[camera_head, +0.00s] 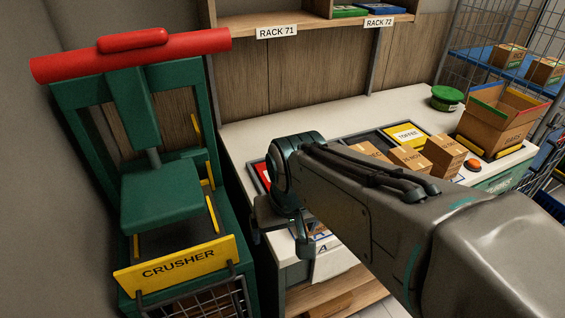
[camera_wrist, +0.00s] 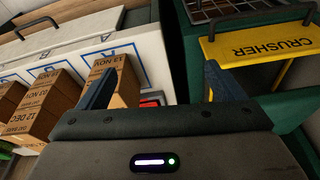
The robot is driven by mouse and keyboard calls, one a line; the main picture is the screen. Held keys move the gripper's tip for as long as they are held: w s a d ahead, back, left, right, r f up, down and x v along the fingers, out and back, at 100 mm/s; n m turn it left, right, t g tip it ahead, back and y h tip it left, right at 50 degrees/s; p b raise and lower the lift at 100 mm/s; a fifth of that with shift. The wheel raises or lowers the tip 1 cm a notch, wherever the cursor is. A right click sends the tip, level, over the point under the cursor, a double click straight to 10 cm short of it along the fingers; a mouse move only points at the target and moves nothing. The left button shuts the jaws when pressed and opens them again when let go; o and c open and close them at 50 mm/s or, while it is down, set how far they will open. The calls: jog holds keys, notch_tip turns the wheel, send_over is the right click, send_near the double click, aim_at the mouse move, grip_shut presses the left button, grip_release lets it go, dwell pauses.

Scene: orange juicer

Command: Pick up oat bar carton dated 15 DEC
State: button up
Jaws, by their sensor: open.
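Several brown cartons (camera_head: 408,158) stand in a row on the white counter, partly hidden by my arm in the head view. The nearest carton (camera_wrist: 126,80) bears a label ending in NOV and lies partly behind the left finger. A carton farther left (camera_wrist: 52,92) also seems to read NOV.
The green crusher (camera_head: 165,205) with a red bar stands left of the counter, its yellow sign (camera_wrist: 262,52) close to my right finger.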

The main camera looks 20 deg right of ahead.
jog(key=shift+o, duration=0.6)
jog(key=w+d+r+m+g+p, duration=0.1)
jog(key=w+d+r+m+p, duration=0.2)
jog(key=w+d+r+m, duration=0.1)
jog(key=w+r+m, duration=0.1)
jog(key=w+m, duration=0.1)
jog(key=m, duration=0.1)
jog(key=w+d+r+m+g+p, duration=0.25)
jog(key=w+d+m, duration=0.4)
jog(key=m, duration=0.35)
jog(key=shift+t, duration=0.35)
jog(key=f, duration=0.4)
jog(key=f+p, duration=0.1)
jog(key=f, duration=0.3)
jog(key=d+f+p, duration=0.1)
jog(key=f, duration=0.4)
jog(key=shift+s, duration=0.3)
jog(key=c, duration=0.7)
jog(key=shift+r, duration=0.1)
